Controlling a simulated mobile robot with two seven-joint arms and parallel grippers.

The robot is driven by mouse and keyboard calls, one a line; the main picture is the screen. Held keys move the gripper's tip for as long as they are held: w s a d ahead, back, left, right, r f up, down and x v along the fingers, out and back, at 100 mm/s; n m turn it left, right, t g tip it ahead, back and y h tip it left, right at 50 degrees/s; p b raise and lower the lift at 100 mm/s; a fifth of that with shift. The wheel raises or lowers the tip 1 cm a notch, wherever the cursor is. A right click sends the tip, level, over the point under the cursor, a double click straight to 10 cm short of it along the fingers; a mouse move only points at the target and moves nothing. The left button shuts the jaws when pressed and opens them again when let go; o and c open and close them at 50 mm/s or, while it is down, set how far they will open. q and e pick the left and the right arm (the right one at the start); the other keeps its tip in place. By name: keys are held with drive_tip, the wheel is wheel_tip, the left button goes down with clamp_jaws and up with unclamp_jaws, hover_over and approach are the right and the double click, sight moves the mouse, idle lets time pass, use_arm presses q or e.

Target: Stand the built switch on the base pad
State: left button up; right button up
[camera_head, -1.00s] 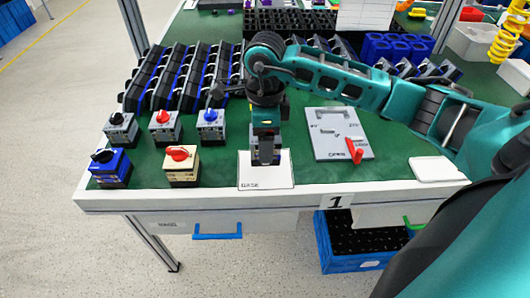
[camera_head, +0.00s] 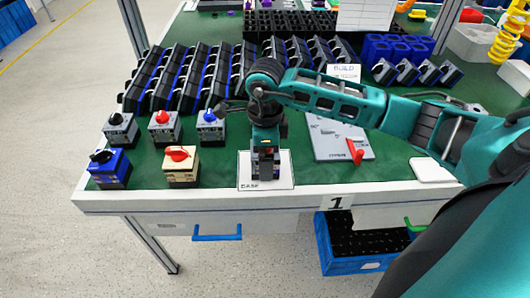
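The base pad (camera_head: 281,181), a white card marked BASE, lies at the table's front edge in the head view. My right arm reaches in from the right, and its gripper (camera_head: 266,152) points down over the pad. A small dark and grey block (camera_head: 267,172) shows at the fingertips, low over or on the pad. It looks like the built switch, but the gripper hides much of it. I cannot tell whether the fingers grip it or whether it touches the pad. My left gripper is not in view.
Left of the pad stand several switches, among them a beige one with a red knob (camera_head: 181,167) and a grey one with a blue knob (camera_head: 211,127). A grey fixture plate with a red lever (camera_head: 355,152) lies to the right. Racks of dark parts (camera_head: 180,75) fill the back.

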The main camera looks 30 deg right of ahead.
drive_tip(key=shift+o, duration=0.2)
drive_tip(key=shift+r, duration=0.25)
wheel_tip(320, 180, up, 12)
drive_tip(key=shift+f+p, duration=0.1)
drive_tip(key=shift+p, duration=0.4)
drive_tip(key=shift+s, duration=0.1)
